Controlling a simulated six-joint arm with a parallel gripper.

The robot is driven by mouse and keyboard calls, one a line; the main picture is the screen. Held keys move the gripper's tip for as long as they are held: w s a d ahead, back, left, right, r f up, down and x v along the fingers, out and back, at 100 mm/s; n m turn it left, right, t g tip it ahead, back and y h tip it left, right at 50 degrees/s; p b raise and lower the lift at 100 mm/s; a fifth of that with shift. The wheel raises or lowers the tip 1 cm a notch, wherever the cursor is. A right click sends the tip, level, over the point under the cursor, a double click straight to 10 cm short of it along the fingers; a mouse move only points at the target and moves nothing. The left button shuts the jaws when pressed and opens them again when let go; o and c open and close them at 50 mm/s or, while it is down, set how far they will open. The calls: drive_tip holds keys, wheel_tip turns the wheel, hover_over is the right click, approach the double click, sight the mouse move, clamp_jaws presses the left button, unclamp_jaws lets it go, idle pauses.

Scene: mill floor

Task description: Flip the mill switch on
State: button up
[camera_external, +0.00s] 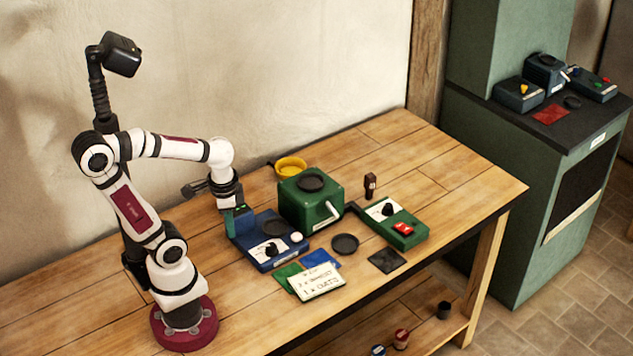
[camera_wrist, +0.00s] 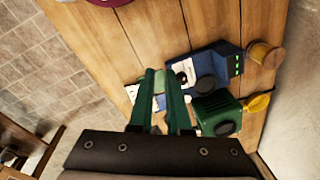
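A green mill box (camera_external: 297,207) with a dark round top and a pale lever on its front stands mid-table; it also shows in the wrist view (camera_wrist: 217,108). Right of it lies a low green control box (camera_external: 408,233) with a black knob on a white plate and a red rocker switch. I cannot tell the rocker's position. My gripper (camera_external: 232,203) is above the back left of the blue unit, left of the mill and well away from the control box. In the wrist view my gripper (camera_wrist: 161,75) has two green fingers apart, with nothing visible between them.
A blue unit (camera_external: 264,262) with a knob and dark pan sits before the mill. A yellow bowl (camera_external: 291,166) is behind it. A written card (camera_external: 316,282), dark disc (camera_external: 345,243), black mat (camera_external: 387,260) and small brown grinder (camera_external: 370,184) lie around. The table's right end is clear.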

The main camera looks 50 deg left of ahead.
sight(401, 237)
drive_tip(key=w+d+f+t+h, duration=0.1)
drive_tip(key=w+d+t, duration=0.1)
drive_tip(key=w, duration=0.5)
drive_tip(key=w+d+f+n+t, duration=0.1)
drive_tip(key=w+d, duration=0.3)
drive_tip(key=w, duration=0.4)
drive_tip(key=w+d+f+n+t+h, duration=0.1)
drive_tip(key=w+d+f+t, duration=0.2)
drive_tip(key=w, duration=0.5)
drive_tip(key=shift+w+t+h, duration=0.25)
drive_tip(key=shift+t+h, duration=0.05)
drive_tip(key=shift+t, duration=0.1)
clamp_jaws()
drive_tip(key=w+d+f+n+t, duration=0.3)
drive_tip(key=w+t, duration=0.4)
drive_tip(key=w, duration=0.4)
drive_tip(key=shift+d+f+n+t+y, duration=0.2)
drive_tip(key=shift+f+n+t+y, duration=0.15)
drive_tip(key=shift+f+n, duration=0.5)
drive_tip(key=shift+f, duration=0.15)
